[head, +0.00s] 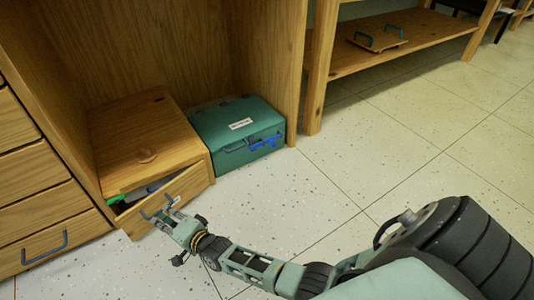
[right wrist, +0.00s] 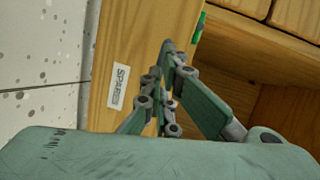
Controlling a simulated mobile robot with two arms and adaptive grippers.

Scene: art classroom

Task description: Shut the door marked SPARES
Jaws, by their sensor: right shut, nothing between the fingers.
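The wooden door (head: 190,188) is on the front of a low wooden box (head: 140,132). It stands ajar, with a gap at its left and top where green and grey things show inside. Its white SPARES label (right wrist: 118,86) reads in the right wrist view, on the wooden face of the door (right wrist: 150,30). A blue-grey handle (head: 152,213) is on the door's outer face. My right gripper (head: 174,214) is shut and empty, at the outer face beside the handle; I cannot tell if it touches. In the right wrist view its fingers (right wrist: 163,90) overlap the door. My left gripper is out of view.
A green case (head: 238,130) with blue latches stands right of the box in the same alcove. Drawers (head: 42,215) with a blue handle are at the left. A wooden bench shelf (head: 400,45) holds a board with handles. The speckled floor (head: 330,180) in front is clear.

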